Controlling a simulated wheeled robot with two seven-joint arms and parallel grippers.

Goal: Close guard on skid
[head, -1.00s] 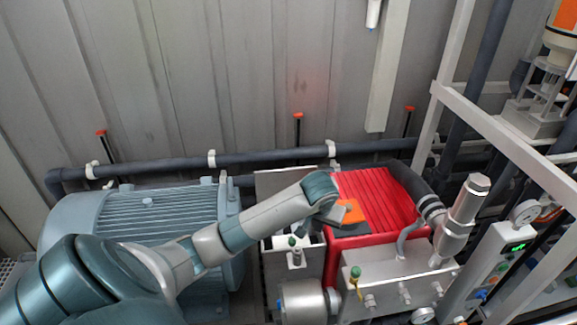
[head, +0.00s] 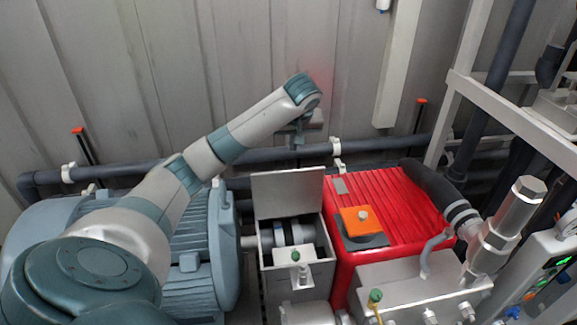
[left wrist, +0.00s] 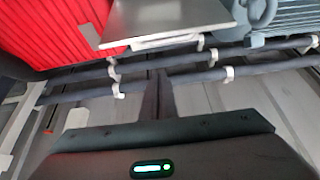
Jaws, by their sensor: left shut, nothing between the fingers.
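The guard is a grey box (head: 310,272) on the skid, between the blue-grey motor and the red pump. Its flat lid (head: 287,196) stands up at the back edge, so the box is open and the coupling (head: 292,234) shows inside. My left gripper (head: 297,143) is behind and above the lid, near the wall, pointing down. In the left wrist view its shut, empty fingers (left wrist: 157,98) lie below the lid's pale plate (left wrist: 165,22) in the picture, with a visible gap. My right gripper is not in view.
The motor (head: 190,255) is left of the guard. The red pump (head: 390,205), with an orange block (head: 361,220) on it, is right. A dark pipe (head: 275,155) runs along the wall behind. A white frame (head: 510,115) stands at the right.

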